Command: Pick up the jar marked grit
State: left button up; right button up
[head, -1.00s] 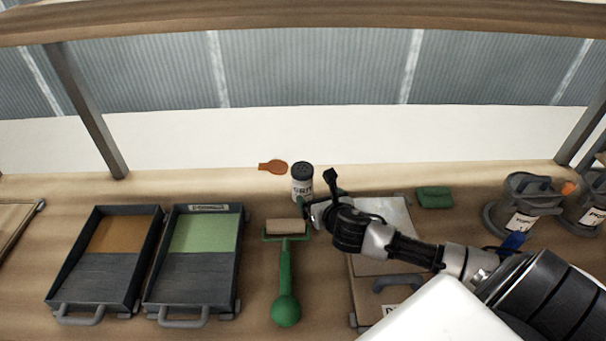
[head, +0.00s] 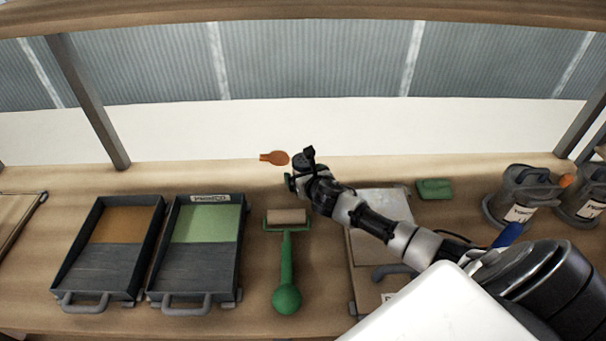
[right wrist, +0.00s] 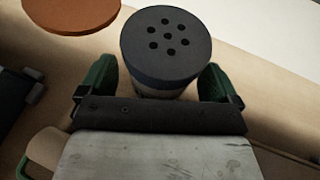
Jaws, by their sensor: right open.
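The grit jar shows its dark round lid with several holes in the right wrist view (right wrist: 165,45). Its pale body is mostly hidden below the lid, and its label does not show now. In the head view only the dark lid (head: 299,158) shows, behind my right gripper (head: 300,179). In the wrist view the green fingertips of the right gripper (right wrist: 157,82) stand apart, one on each side of the jar. The gripper is open, and I cannot tell whether either finger touches the jar. My left gripper is not in view.
An orange paddle-shaped piece (head: 275,158) lies just left of the jar. A green-handled roller (head: 286,260) lies in front. Two dark trays (head: 70,270) (head: 240,265) stand left. Grey canisters (head: 520,190) stand right.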

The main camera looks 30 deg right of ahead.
jog(key=shift+c, duration=0.4)
jog(key=c, duration=0.9)
jog(key=shift+r, duration=0.1)
